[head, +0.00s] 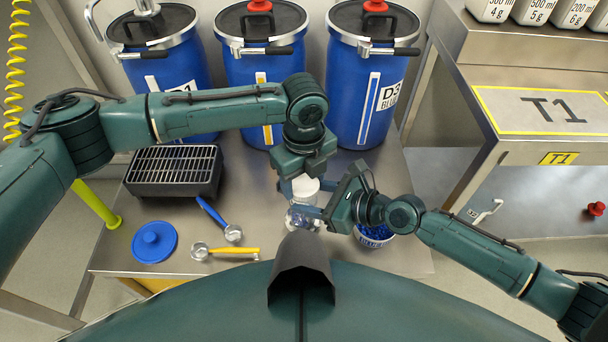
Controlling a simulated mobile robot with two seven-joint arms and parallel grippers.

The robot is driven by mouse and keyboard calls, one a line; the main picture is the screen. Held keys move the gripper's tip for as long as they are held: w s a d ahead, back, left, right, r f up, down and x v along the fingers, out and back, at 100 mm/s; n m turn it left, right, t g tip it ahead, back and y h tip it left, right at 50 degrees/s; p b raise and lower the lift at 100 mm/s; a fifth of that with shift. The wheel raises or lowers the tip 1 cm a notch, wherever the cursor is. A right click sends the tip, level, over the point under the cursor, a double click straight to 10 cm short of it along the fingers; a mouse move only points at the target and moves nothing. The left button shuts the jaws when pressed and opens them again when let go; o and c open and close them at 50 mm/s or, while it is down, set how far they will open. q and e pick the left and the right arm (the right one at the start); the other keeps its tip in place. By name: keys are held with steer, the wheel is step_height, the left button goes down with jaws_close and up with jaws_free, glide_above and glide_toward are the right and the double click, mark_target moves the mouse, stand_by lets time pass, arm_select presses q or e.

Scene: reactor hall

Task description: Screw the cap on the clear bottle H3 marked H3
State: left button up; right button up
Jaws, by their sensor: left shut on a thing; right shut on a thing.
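The clear bottle (303,218) stands on the steel table in front of me, partly hidden by my grippers. A white cap (305,187) is at the bottle's top; I cannot tell how far it is threaded. My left gripper (305,184) points down from above and is shut on the cap, one finger on each side. My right gripper (312,211) comes in from the right, just below the left one, and is shut on the bottle's body. No H3 mark is readable on the bottle from here.
A tub of blue granules (374,236) stands close right of the bottle, under my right wrist. Blue-handled (232,233) and yellow-handled (232,252) scoops, a blue lid (154,242) and a black grated box (174,172) lie left. Blue drums (262,72) line the back.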

arm_select(q)
steer(key=m, duration=0.5)
steer(key=shift+a+m, duration=0.1)
steer(key=shift+m, duration=0.3)
steer(key=m, duration=0.8)
steer(key=shift+a, duration=0.1)
steer(key=m, duration=0.4)
steer(key=shift+m, duration=1.4)
steer(key=o, duration=0.9)
steer(key=shift+f, duration=0.1)
steer(key=shift+o, duration=0.2)
